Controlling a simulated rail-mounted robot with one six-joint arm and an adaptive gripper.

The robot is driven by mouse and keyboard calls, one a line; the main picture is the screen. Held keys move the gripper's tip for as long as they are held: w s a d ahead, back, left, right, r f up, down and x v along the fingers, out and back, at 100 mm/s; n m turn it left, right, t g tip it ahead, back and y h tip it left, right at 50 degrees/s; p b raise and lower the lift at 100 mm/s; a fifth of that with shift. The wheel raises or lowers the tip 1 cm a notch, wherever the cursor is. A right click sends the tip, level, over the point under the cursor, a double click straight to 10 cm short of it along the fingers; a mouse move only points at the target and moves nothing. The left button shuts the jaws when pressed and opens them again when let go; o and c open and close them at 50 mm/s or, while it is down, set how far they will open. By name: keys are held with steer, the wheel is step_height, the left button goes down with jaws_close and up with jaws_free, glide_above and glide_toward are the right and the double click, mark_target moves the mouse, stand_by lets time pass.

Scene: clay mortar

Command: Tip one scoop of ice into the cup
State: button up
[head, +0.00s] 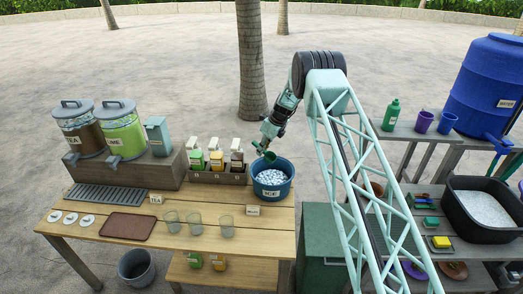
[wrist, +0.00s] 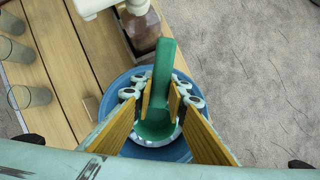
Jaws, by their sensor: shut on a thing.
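A green scoop (wrist: 164,62) is held between the yellow-lined fingers of my gripper (wrist: 163,100), over the blue ice bucket (wrist: 184,155). In the head view the scoop (head: 270,156) and my gripper (head: 264,147) are at the bucket's back rim. The bucket (head: 273,192) is labelled ICE and holds pale ice cubes (head: 271,176). Whether ice lies in the scoop is unclear. Three clear cups stand left of the bucket: a left cup (head: 172,221), a middle cup (head: 196,223) and a right cup (head: 227,227). They look empty.
A bottle rack (head: 230,178) stands close behind and left of the bucket. Tea and lime dispensers (head: 122,133) stand at the back left. A brown mat (head: 128,226) and white discs (head: 71,218) lie at the front left. A small label stand (head: 253,211) is between the cups and bucket.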

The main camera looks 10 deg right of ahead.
mark_target(272, 157)
steer(key=shift+s+d+f+t+y, duration=0.15)
steer(key=shift+f+t+y, duration=0.2)
steer(key=shift+t+y, duration=0.05)
steer(key=shift+d+f, duration=0.1)
steer(key=shift+f, duration=0.05)
steer(key=shift+f+t+b, duration=0.3)
steer(key=shift+b, duration=0.95)
steer(key=y+b, duration=0.1)
steer(key=b, duration=0.6)
steer(key=f+t+b, duration=0.1)
steer(key=b, duration=0.6)
steer(key=shift+s+d+f+y, duration=0.2)
steer(key=shift+y, duration=0.2)
steer(key=shift+f+b, duration=3.45)
steer(key=shift+f, duration=1.7)
steer(key=shift+s+d+b, duration=1.4)
steer(key=shift+s+d, duration=0.6)
steer(key=shift+r+p, duration=3.65)
steer(key=shift+r, duration=1.75)
steer(key=shift+p, duration=0.6)
steer(key=p, duration=0.3)
steer(key=shift+w+a+r+p, duration=0.15)
steer(key=shift+a+r+p, duration=0.1)
steer(key=shift+p, duration=0.15)
